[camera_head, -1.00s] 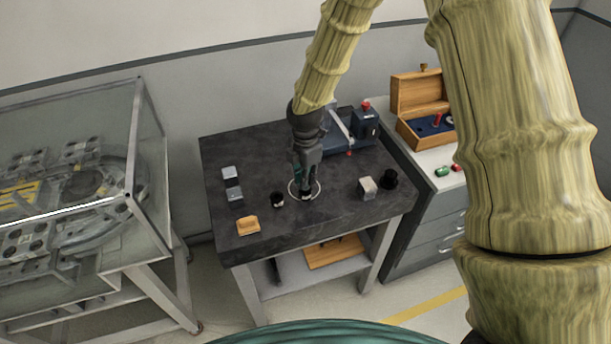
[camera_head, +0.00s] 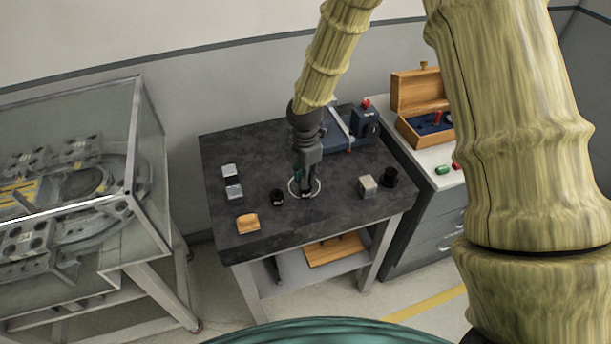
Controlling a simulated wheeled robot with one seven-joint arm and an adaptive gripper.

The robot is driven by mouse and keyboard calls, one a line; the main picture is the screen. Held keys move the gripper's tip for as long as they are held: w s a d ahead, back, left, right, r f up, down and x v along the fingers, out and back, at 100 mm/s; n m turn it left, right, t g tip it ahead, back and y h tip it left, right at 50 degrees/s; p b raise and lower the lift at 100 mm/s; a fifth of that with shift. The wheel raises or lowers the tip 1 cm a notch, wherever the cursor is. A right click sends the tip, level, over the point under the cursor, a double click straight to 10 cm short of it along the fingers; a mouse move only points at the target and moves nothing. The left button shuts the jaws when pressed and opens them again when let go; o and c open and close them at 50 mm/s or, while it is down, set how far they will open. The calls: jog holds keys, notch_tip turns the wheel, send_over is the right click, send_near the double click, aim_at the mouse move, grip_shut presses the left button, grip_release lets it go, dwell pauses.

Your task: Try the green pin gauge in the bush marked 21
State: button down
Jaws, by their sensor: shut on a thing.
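My gripper (camera_head: 306,188) points down over the white ring (camera_head: 291,191) drawn on the dark bench top. It is shut on a small dark piece low between its fingers, which looks like a bush; fingers hide most of it. A short dark bush (camera_head: 277,198) stands just left of the ring. Another black round piece (camera_head: 390,177) stands at the bench's right edge. The green pin gauge (camera_head: 442,170) appears to be the green piece lying on the white cabinet top, beside a red one (camera_head: 456,165). No marked number is readable.
A grey block (camera_head: 367,187), two pale blocks (camera_head: 229,171) (camera_head: 234,192) and an orange-brown block (camera_head: 247,223) stand on the bench (camera_head: 330,218). A blue device (camera_head: 364,124) stands at the back. An open wooden box (camera_head: 415,95) is on the cabinet. A glass-cased machine (camera_head: 140,170) stands left.

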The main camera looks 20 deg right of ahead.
jog(key=shift+r+p, duration=1.65)
jog(key=shift+r, duration=0.2)
dwell(0.7)
jog(key=shift+r+p, duration=1.55)
jog(key=shift+r, duration=0.4)
